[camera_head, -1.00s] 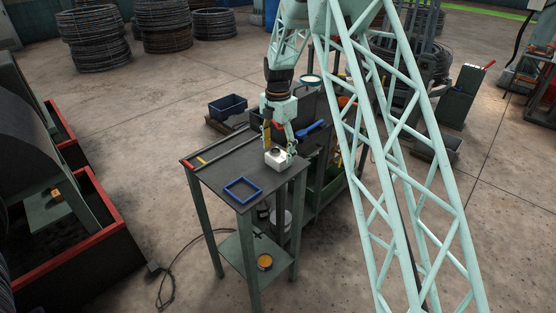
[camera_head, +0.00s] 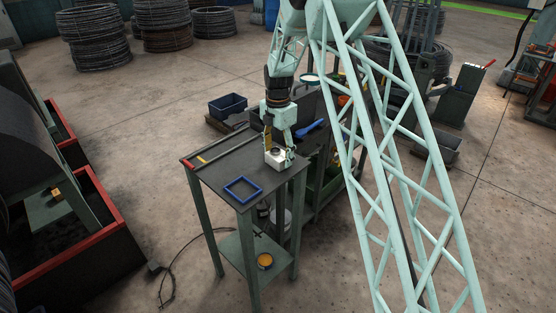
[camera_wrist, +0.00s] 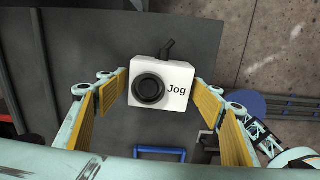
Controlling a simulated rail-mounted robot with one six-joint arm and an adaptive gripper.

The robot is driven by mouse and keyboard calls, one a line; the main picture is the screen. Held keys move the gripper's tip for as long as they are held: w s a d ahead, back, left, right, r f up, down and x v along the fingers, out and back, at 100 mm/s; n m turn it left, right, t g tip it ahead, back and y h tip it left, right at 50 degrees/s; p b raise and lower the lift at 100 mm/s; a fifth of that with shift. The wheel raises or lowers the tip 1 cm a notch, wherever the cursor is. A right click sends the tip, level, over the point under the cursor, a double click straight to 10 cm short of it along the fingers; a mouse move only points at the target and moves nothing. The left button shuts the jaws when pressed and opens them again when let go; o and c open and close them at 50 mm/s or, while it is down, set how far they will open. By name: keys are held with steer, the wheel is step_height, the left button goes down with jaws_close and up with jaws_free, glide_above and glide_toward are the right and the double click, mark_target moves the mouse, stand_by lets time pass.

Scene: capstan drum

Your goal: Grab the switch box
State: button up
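The switch box is a small white box (camera_wrist: 173,98) with a round black knob and the word "Jog" in the wrist view. It stands on the dark table (camera_head: 215,172), near the table's back right edge in the head view (camera_head: 275,161). My gripper (camera_wrist: 160,101) is open, with yellow-padded fingers on the left and right of the box. Gaps show between the pads and the box in the wrist view. In the head view my gripper (camera_head: 279,152) is down at the box and partly covers it.
A blue square frame (camera_head: 243,189) lies on the table in front of the box. A red-handled bar (camera_head: 215,152) lies along the table's back left edge. A blue bin (camera_head: 228,106) stands beyond the table.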

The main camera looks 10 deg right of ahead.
mark_target(278, 154)
steer(key=c, duration=0.9)
steer(key=shift+r, duration=0.1)
steer(key=shift+r, duration=1.8)
steer(key=shift+s+d+b, duration=0.2)
steer(key=shift+s+b, duration=0.2)
steer(key=shift+s, duration=0.55)
steer(key=s, duration=0.4)
steer(key=s+d+r+b, duration=0.1)
steer(key=s, duration=0.4)
steer(key=s+d, duration=0.1)
steer(key=s, duration=0.4)
steer(key=shift+d+r+b, duration=0.1)
steer(key=shift+r+b, duration=0.05)
steer(key=shift+b, duration=0.25)
